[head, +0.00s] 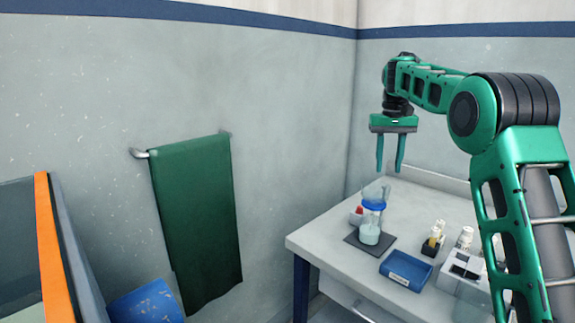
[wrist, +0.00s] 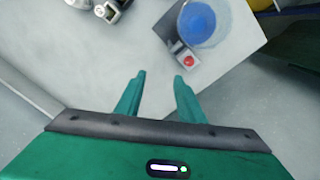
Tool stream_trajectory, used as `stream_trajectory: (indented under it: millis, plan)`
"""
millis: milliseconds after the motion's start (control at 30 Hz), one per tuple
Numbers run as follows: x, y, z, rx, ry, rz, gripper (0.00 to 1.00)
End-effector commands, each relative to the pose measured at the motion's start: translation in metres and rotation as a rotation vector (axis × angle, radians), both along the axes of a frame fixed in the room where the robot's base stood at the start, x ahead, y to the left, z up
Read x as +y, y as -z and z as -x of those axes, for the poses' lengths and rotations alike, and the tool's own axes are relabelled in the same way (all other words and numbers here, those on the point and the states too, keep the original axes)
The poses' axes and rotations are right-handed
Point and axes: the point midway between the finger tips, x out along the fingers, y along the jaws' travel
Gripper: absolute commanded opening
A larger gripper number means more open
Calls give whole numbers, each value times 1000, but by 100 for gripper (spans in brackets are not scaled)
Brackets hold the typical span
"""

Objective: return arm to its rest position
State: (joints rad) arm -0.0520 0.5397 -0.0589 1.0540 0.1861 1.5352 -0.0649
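My green arm reaches in from the right in the head view, bent at the elbow. My gripper (head: 389,168) hangs from its end with the fingers pointing down, above the back left part of the white table (head: 320,241). The two green fingers are apart, with nothing between them. In the wrist view my gripper (wrist: 160,82) is also open and empty, with the pale table surface (wrist: 110,60) below it. The fingertips are clear of the things on the table.
A blue-topped clear vessel (head: 371,217) stands on a dark mat (head: 352,241), a red-topped item (head: 356,214) beside it. A blue tray (head: 406,271), small bottles (head: 438,229) and a white box (head: 462,270) stand to the right. A green towel (head: 197,215) hangs on the wall.

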Motion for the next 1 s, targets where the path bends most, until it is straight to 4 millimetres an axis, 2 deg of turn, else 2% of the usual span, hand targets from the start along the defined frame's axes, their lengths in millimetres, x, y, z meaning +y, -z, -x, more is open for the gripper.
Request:
stream_trajectory:
  millis: [200,467,700,867,1000]
  plan:
    - [-49,-13,72,-1,83,16,35]
    - [-95,-9,172,0,181,22,35]
    - [-121,14,275,0,267,15,35]
    - [-127,39,346,1,321,5,35]
    - [-125,67,408,-1,365,-10,35]
